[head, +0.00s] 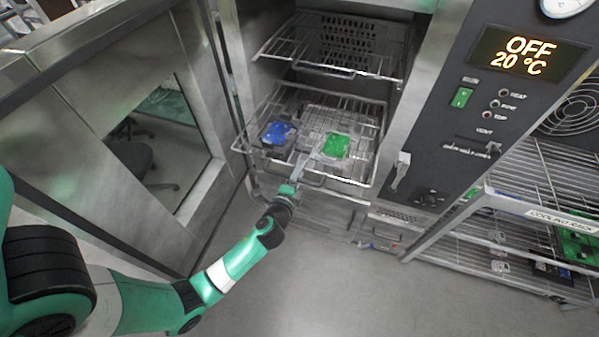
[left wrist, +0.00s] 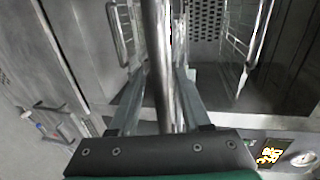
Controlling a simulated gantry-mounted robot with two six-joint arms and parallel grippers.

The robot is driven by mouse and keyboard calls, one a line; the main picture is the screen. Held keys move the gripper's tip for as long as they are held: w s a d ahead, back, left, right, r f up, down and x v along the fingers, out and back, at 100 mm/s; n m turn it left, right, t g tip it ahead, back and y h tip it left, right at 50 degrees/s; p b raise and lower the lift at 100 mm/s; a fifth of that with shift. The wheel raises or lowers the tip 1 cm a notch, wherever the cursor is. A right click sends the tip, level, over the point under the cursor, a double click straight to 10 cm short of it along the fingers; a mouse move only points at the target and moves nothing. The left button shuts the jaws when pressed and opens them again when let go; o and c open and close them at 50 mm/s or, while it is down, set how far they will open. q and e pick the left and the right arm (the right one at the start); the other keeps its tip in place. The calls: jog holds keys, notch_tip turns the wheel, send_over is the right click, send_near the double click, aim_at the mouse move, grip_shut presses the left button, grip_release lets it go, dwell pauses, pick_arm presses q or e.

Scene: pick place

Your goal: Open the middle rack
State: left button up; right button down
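The middle rack (head: 368,160) is a wire shelf in the open oven, below the upper rack. A blue item (head: 279,132) and a green item (head: 336,145) lie on it. My left gripper (head: 300,168) is at the rack's front edge, by its front bar. In the left wrist view, the two fingers (left wrist: 162,85) stand apart with a metal bar (left wrist: 158,45) running between them. I see a gap beside the bar, so the fingers look open around it; firm contact does not show. My right gripper is in neither view.
The oven door (head: 130,120) stands open at the left. An upper rack (head: 330,62) is above. The control panel (head: 528,57) reads OFF, 20 °C. A cooling rack (head: 540,215) stands at the right. The floor (head: 330,270) in front is clear.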

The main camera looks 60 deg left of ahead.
pick_arm(q)
jog(key=v, duration=1.1)
jog(key=shift+s+d, duration=0.2)
